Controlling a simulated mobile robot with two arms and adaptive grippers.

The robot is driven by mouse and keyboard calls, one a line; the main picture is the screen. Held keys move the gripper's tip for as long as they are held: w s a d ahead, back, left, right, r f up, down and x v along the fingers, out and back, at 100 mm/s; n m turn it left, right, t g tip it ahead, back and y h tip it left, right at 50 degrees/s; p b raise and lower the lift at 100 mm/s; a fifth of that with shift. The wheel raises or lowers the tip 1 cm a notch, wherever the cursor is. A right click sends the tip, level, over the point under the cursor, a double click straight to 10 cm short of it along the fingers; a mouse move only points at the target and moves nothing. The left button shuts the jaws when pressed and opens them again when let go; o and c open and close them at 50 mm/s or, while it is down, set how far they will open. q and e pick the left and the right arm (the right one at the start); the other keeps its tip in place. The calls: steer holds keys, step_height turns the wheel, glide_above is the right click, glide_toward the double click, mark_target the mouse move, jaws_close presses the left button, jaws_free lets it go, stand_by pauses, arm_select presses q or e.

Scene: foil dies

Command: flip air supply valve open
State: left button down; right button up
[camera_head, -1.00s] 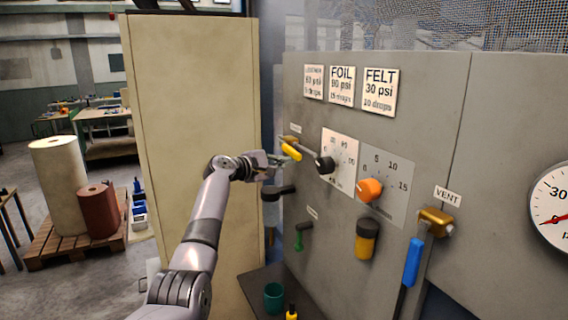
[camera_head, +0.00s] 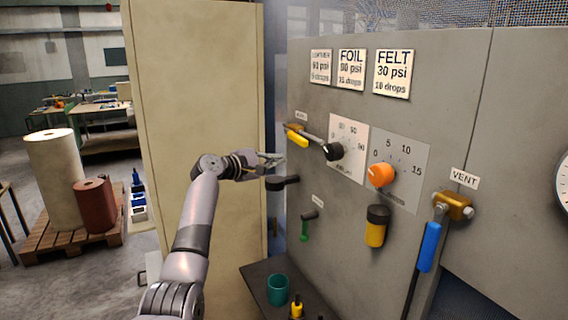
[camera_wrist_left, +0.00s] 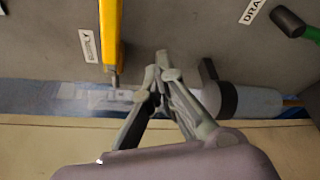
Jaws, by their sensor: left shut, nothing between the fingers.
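The air supply valve has a yellow lever (camera_head: 297,139) on the left edge of the grey panel, below a small label. In the left wrist view the yellow lever (camera_wrist_left: 111,35) stands at upper left, beside a tag that appears to read SUPPLY (camera_wrist_left: 89,45). My left gripper (camera_head: 279,160) is just left of and below the lever, with a gap between them. In the wrist view its fingers (camera_wrist_left: 160,75) are together and empty, right of the lever's end. My right gripper is not in view.
A black knob (camera_head: 334,151), an orange knob (camera_head: 381,175) and a blue-handled vent valve (camera_head: 429,246) are on the panel. A green drain handle (camera_head: 304,230) sits lower. A dark pipe fitting (camera_head: 283,182) is close below my gripper. A beige cabinet (camera_head: 200,100) stands left.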

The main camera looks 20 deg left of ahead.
arm_select(q)
steer(key=s, duration=0.1)
steer(key=s+a+r+b, duration=0.1)
steer(key=s, duration=0.1)
steer(key=s+a+r, duration=0.1)
steer(key=shift+s+a+r+b, duration=0.15)
steer(key=shift+s+a+b, duration=0.05)
steer(key=shift+s+b, duration=0.15)
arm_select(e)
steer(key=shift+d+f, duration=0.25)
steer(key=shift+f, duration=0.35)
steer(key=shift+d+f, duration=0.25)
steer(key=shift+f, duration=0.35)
arm_select(q)
steer(key=shift+d, duration=0.15)
